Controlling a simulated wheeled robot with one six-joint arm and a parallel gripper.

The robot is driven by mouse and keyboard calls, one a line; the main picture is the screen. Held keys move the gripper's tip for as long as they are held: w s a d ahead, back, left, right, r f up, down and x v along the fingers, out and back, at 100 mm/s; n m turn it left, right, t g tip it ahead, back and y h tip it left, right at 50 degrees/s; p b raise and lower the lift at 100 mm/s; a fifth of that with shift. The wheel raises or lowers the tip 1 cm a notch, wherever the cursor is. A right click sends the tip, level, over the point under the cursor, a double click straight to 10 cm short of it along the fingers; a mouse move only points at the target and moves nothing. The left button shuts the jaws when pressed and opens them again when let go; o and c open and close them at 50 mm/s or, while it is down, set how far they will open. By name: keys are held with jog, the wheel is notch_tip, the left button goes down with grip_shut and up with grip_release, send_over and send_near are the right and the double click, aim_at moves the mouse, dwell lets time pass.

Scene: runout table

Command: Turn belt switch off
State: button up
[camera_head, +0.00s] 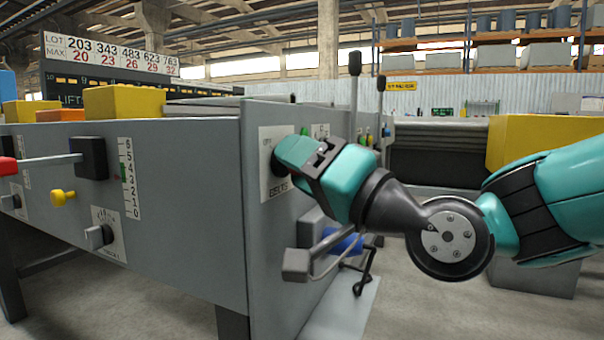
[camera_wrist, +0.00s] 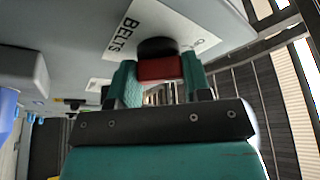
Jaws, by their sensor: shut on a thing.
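The belt switch has a white plate (camera_head: 268,182) lettered BELTS on the end face of the grey cabinet. In the wrist view the plate (camera_wrist: 124,38) shows a round black base (camera_wrist: 157,47) with a red handle (camera_wrist: 160,69). My gripper (camera_head: 290,153) is at the switch and hides most of it in the head view. In the wrist view its two teal fingers (camera_wrist: 161,75) stand on either side of the red handle and are shut on it. The handle's exact angle against the plate markings cannot be read.
Below the switch a grey lever handle (camera_head: 297,264) and a blue part (camera_head: 342,240) stick out. Two tall black-knobbed levers (camera_head: 354,65) rise behind my gripper. The cabinet's front (camera_head: 190,200) carries a red-ended lever, a yellow knob and dials. Open floor lies at lower right.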

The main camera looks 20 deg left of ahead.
jog(key=o, duration=0.9)
jog(key=b+v, duration=0.4)
jog(key=v, duration=1.3)
jog(key=shift+d, duration=0.15)
